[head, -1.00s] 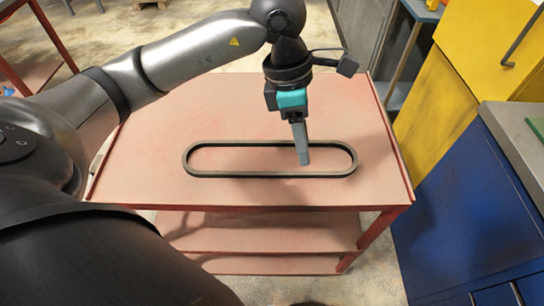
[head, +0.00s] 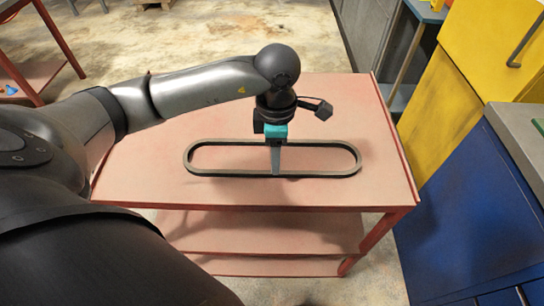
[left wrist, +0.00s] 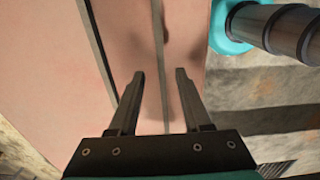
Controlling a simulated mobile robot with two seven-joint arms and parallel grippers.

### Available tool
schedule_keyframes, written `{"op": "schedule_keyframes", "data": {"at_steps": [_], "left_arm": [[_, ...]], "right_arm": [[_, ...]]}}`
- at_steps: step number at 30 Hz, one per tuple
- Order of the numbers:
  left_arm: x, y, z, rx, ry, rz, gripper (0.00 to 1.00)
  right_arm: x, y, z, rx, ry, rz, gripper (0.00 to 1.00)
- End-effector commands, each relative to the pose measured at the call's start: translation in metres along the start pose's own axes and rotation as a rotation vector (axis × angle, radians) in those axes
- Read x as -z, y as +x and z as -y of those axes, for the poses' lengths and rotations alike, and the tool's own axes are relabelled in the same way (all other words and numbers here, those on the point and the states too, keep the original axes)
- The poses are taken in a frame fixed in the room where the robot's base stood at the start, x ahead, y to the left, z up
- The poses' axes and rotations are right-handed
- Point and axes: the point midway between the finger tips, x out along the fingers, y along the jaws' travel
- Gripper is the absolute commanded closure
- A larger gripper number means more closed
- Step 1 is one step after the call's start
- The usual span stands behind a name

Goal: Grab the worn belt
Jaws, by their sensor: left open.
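The worn belt (head: 225,172) is a dark, brownish long loop with rounded ends. It lies flat on the reddish cart top (head: 340,193). My left gripper (head: 276,172) points down at the middle of the belt's near long run. In the left wrist view the fingers of my left gripper (left wrist: 160,75) are open, with the near run of the belt (left wrist: 157,35) passing between them. The far run shows to the left of the fingers. I cannot tell how far the fingertips are from the cart top. My right gripper is in neither view.
A yellow cabinet (head: 475,85) and a blue cabinet (head: 455,215) stand close to the cart's right side. Another red-framed table (head: 45,75) is at the far left. The cart top around the belt is clear.

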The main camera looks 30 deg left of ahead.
Motion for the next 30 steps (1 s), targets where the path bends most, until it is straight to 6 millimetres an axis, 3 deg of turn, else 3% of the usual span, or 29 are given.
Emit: {"op": "schedule_keyframes", "data": {"at_steps": [9,17,30], "left_arm": [[-0.003,0.044,0.002,0.003,0.001,0.000,0.51],[-0.003,0.047,0.002,0.002,0.002,0.000,0.51],[-0.003,0.046,0.002,0.001,0.001,0.000,0.98]], "right_arm": [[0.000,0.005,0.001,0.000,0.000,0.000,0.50],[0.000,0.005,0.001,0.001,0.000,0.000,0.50],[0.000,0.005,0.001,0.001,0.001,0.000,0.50]]}}
